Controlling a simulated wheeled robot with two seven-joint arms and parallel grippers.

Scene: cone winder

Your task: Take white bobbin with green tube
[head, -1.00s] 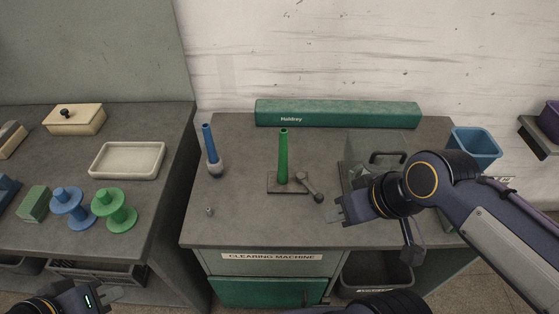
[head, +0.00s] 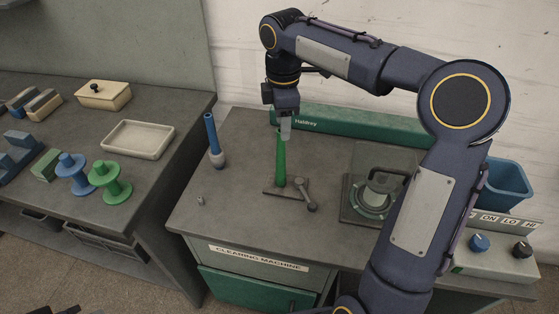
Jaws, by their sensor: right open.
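A green tube (head: 280,160) stands upright on a small dark base plate with a lever on the clearing machine's top. It looks bare, with no white yarn showing on it. My right gripper (head: 285,131) points down at the tube's top end and is open. Its fingers cover the top, and I cannot tell whether they touch it or straddle it. A blue tube (head: 212,136) with a whitish bulge (head: 217,160) at its foot stands to the left. Only a dark sliver of my left arm shows at the bottom left edge.
A long green box marked Haldrey lies along the back. A round device (head: 372,200) stands at the right, partly behind my right arm, near a blue bin (head: 508,188). The left table holds an empty cream tray (head: 138,139), blue (head: 73,174) and green (head: 110,182) spools, and a lidded box (head: 103,95).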

